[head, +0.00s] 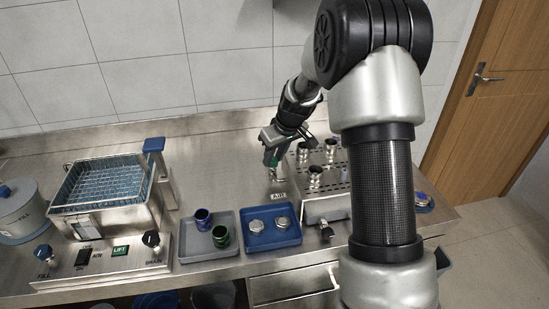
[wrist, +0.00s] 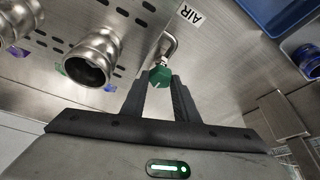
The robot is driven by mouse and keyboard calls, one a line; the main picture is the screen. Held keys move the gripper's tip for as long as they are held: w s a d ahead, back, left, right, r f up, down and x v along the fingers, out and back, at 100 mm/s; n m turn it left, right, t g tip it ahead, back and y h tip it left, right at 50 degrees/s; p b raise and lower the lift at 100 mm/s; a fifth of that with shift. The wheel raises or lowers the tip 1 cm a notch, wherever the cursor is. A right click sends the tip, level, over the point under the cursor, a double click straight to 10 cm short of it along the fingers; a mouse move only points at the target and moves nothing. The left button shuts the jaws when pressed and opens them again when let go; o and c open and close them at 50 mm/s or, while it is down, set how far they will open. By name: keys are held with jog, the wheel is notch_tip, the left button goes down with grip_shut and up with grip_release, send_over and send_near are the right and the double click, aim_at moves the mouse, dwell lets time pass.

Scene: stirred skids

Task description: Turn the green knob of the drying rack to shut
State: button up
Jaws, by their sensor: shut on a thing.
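The green knob (wrist: 160,76) sits between my gripper's (wrist: 158,86) two dark fingertips in the wrist view. The fingers are shut on it. The knob is on a bent steel pipe (wrist: 169,48) beside the label AIR (wrist: 189,13); a pale mark shows on its face. In the head view my gripper (head: 271,158) reaches down at the left side of the drying rack (head: 326,207), a perforated steel box. There my fingers largely hide the knob.
Several steel cups (head: 315,176) stand on the rack, close to my gripper. A blue tray (head: 284,239) with two round metal parts and a grey tray (head: 195,248) with two coloured cups lie in front. A washer with a blue basket (head: 100,183) stands left. Bare steel counter (head: 215,172) lies between.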

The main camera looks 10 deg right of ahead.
jog(key=m, duration=0.2)
jog(key=m+h+p, duration=0.2)
jog(key=m, duration=0.1)
jog(key=shift+a+r+m, duration=0.15)
jog(key=shift+a+m, duration=0.15)
jog(key=m+h+p, duration=0.2)
jog(key=m+p, duration=0.1)
jog(key=m, duration=0.2)
jog(key=shift+w+a, duration=0.1)
jog(key=m+g+h+p, duration=0.1)
jog(key=m, duration=0.3)
jog(key=shift+w+a+m+g+h, duration=0.1)
jog(key=shift+m+g+h, duration=0.2)
jog(key=shift+m, duration=0.65)
jog(key=shift+w+m+g+h, duration=0.15)
jog(key=shift+m+g, duration=0.25)
jog(key=shift+m, duration=0.55)
jog(key=shift+s, duration=0.1)
jog(key=o, duration=0.8)
